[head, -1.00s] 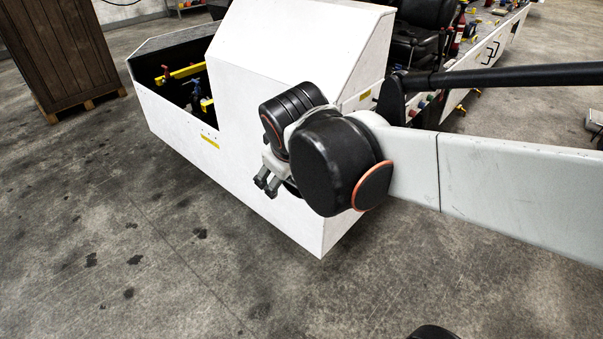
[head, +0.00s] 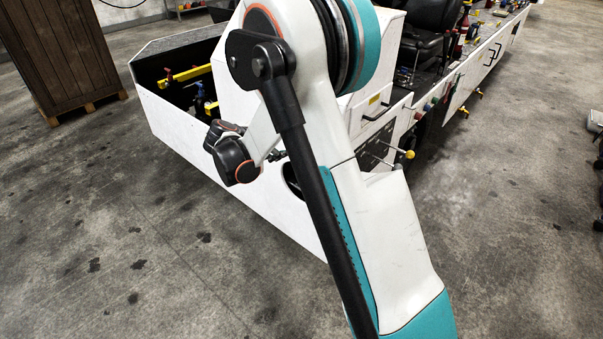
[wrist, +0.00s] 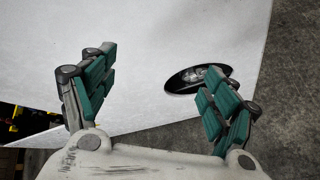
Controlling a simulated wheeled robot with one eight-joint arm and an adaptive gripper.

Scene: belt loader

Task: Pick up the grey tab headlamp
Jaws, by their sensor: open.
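The headlamp (wrist: 183,82) is a round lamp with a black rim and a bright reflector, set in the loader's white panel. In the wrist view it lies right of centre, partly behind my right finger. I cannot make out a grey tab on it. In the head view a dark oval (head: 291,180), apparently the same lamp, shows on the panel, partly hidden by my arm. My gripper (wrist: 160,72) is open and empty, its green-padded fingers spread before the panel, with the lamp towards the right finger. In the head view my gripper (head: 277,156) is small and close to the panel.
The white belt loader body (head: 190,135) fills the middle, with an open bay holding yellow bars (head: 187,74) at left. Knobs and levers (head: 408,154) stick out of its right side. A brown wooden crate (head: 65,55) stands back left. The concrete floor in front is clear.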

